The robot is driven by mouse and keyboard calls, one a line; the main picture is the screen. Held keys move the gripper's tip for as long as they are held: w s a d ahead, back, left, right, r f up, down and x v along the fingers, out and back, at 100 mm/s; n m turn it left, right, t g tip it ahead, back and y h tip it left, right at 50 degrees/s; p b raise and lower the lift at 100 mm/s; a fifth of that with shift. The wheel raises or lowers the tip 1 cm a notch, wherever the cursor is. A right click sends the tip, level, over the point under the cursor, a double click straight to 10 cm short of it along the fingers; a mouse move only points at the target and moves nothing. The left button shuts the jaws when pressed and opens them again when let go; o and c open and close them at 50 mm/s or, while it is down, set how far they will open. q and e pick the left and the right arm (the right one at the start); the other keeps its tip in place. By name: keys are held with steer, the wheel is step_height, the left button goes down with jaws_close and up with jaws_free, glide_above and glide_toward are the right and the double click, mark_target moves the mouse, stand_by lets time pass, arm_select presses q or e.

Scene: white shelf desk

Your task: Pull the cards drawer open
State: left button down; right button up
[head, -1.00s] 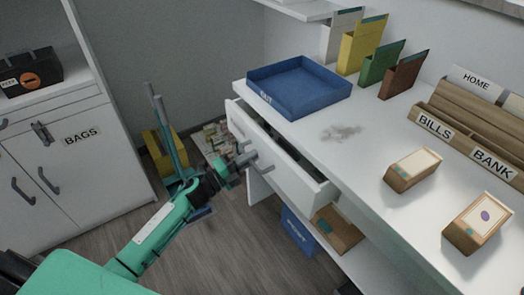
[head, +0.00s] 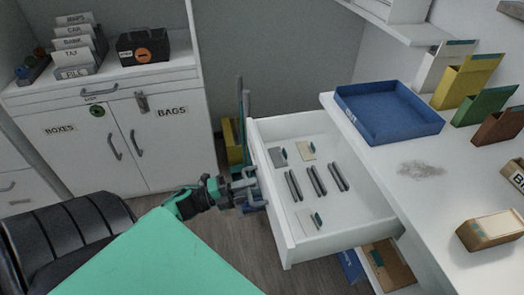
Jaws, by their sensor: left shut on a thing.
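The drawer (head: 337,228) under the white desk is pulled well out. Inside it lie several small flat cards with teal marks and several dark grey slim bars. My left gripper (head: 247,186) is at the outer face of the drawer front, shut on the drawer handle (head: 254,180). The handle is largely hidden by the gripper. No label on the drawer front can be read from here. My right gripper is not in view.
A blue tray (head: 388,112) sits on the desk (head: 385,160) above the drawer. Coloured folders and a small box (head: 490,231) stand to the right. A black chair (head: 68,243) is at lower left. A white cabinet (head: 110,135) stands behind, with floor between.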

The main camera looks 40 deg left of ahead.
arm_select(q)
steer(key=shift+s+a, duration=0.3)
steer(key=shift+s, duration=0.1)
steer(key=c, duration=1.5)
jaws_free()
steer(key=v, duration=1.3)
steer(key=shift+s+a, duration=0.25)
steer(key=shift+a, duration=0.05)
